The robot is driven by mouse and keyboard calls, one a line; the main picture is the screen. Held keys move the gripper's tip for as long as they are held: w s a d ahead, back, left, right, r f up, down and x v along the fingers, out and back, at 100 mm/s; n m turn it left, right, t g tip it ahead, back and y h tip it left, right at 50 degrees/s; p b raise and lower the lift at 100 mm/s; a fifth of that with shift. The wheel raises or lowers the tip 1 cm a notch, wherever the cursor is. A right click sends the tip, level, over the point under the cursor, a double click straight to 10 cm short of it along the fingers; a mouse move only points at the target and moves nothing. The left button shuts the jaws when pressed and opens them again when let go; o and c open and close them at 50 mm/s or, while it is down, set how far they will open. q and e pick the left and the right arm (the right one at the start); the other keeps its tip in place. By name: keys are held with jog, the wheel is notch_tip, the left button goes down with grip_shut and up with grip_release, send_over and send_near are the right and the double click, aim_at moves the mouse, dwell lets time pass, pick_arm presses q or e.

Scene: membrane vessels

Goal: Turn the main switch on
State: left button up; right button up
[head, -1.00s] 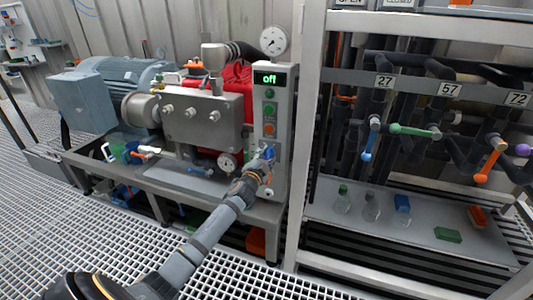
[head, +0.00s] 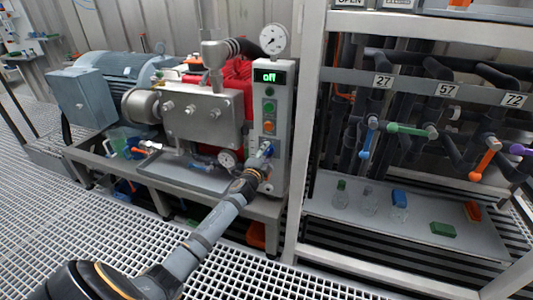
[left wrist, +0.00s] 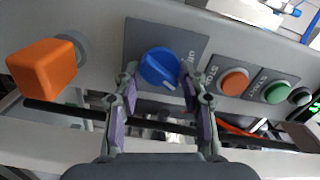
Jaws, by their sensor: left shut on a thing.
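The main switch is a round blue knob (left wrist: 160,67) with a white mark, on a dark plate labelled "main" in the left wrist view. In the head view the blue knob (head: 267,148) shows low on the grey control box (head: 283,160), mostly behind my gripper. My left gripper (left wrist: 160,80) has its two fingers on either side of the knob, shut on it. It also shows in the head view (head: 261,158). The green display (head: 269,77) on the box reads "off". My right gripper is not in view.
Orange (left wrist: 235,82) and green (left wrist: 277,92) buttons sit right of the knob in the left wrist view, and an orange block-shaped handle (left wrist: 42,66) sits left. A pump with a motor (head: 118,70) stands left of the box. A rack shelf (head: 330,207) with bottles stands right.

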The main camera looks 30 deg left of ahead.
pick_arm(q)
jog(key=shift+f, duration=0.15)
jog(key=o, duration=1.2)
jog(key=shift+c, duration=0.2)
jog(key=shift+s, duration=0.15)
jog(key=v, duration=1.1)
jog(key=shift+s, duration=0.35)
jog(key=shift+d, duration=0.1)
